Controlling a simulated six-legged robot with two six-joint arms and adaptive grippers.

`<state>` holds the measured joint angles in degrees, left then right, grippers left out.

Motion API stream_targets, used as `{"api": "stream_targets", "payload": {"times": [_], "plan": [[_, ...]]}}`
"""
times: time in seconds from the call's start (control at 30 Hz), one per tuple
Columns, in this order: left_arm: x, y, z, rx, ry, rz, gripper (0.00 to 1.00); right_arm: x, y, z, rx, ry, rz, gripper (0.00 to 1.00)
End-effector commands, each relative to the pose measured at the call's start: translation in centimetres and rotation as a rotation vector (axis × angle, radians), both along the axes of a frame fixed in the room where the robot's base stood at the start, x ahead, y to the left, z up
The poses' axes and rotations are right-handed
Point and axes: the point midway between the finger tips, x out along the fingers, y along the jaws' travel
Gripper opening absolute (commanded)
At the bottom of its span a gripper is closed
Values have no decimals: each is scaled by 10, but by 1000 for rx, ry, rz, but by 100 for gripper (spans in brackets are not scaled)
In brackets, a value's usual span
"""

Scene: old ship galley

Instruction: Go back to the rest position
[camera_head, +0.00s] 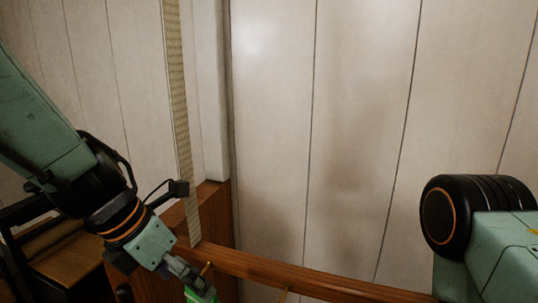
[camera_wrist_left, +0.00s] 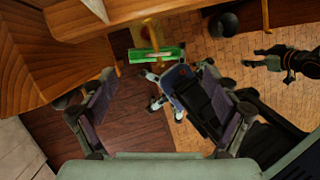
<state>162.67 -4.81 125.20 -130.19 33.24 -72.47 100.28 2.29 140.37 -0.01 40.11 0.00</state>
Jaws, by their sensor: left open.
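My left gripper (camera_head: 195,282) reaches down from the left in the head view, at the bottom edge, near a wooden rail. In the left wrist view its two fingers (camera_wrist_left: 155,78) stand wide apart with nothing between them. A green object (camera_wrist_left: 157,55) with a pale label lies beyond the fingertips, apart from them. A bit of green (camera_head: 201,295) also shows below the fingertips in the head view, mostly cut off. My right arm comes in at the lower right of the head view; its gripper is out of the picture.
A wooden rail (camera_head: 300,277) runs along the pale panelled wall (camera_head: 330,130). A patterned strip (camera_head: 178,110) hangs near the wall corner. Brown wooden furniture (camera_head: 70,262) stands at the lower left. A yellow item (camera_wrist_left: 150,30) is by the green object.

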Motion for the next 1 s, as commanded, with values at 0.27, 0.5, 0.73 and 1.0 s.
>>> {"api": "stream_targets", "payload": {"times": [0.27, 0.5, 0.73, 1.0], "plan": [[6, -10, -28, 3, 1, 0, 88, 0, 0, 0, 0, 0, 0, 57], [-4, -7, -25, -1, -3, 1, 88, 0, 0, -1, 0, 0, 0, 57], [-23, -2, -25, -4, -1, 2, 88, 0, 0, -9, 0, 0, 0, 57], [-39, 5, -22, 0, -2, 1, 88, 0, 0, -5, 0, 0, 0, 57]]}}
